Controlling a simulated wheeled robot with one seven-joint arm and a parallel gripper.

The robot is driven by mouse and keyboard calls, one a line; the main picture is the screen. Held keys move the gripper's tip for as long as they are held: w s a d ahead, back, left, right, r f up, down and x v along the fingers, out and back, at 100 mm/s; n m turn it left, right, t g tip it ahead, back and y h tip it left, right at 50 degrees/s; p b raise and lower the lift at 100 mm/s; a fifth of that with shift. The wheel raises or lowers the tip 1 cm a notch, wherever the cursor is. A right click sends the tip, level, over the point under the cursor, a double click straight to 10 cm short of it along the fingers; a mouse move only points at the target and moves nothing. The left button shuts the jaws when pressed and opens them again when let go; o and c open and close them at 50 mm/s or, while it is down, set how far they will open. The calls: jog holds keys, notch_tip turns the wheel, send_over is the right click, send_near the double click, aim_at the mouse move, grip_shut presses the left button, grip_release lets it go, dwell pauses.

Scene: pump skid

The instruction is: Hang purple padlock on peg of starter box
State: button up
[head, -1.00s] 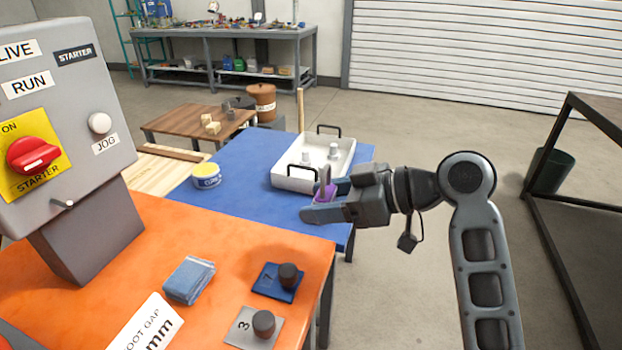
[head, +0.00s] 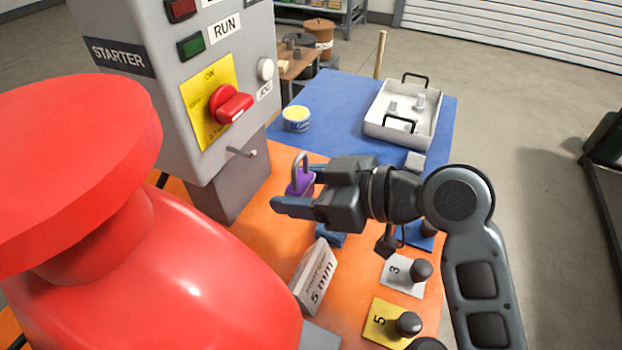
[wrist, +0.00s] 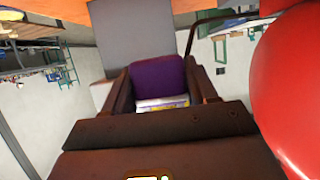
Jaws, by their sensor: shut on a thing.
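The purple padlock (head: 299,183) is between the fingers of my gripper (head: 291,194), with its grey shackle pointing up. My gripper is shut on the padlock body, which also fills the gap between the fingers in the wrist view (wrist: 158,80). The grey starter box (head: 185,80) stands on its pedestal to the left. Its peg (head: 241,152) is a short metal pin sticking out below the red rotary switch (head: 231,103). The padlock is apart from the peg, to the right of it and a little lower in the head view. The peg looks empty.
A large red rounded body (head: 180,270) fills the lower left, close to the camera, and shows at the right of the wrist view (wrist: 290,85). A "5 mm" block (head: 315,277) and numbered plates with black knobs lie on the orange table (head: 262,258). A white tray (head: 430,125) sits on the blue surface.

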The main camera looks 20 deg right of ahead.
jog(key=shift+w+a+r+b+x, duration=0.1)
jog(key=shift+r+b+x, duration=0.2)
jog(key=shift+x, duration=1.25)
jog(key=shift+w+a+r+b+x, duration=0.15)
jog(key=shift+r+x, duration=0.2)
jog(key=shift+x, duration=1.25)
jog(key=shift+w+a+r+b+x, duration=0.1)
jog(key=shift+r+b+x, duration=0.2)
jog(key=shift+x, duration=1.25)
jog(key=shift+d, duration=0.1)
jog(key=o, duration=1.3)
jog(key=shift+s, duration=0.1)
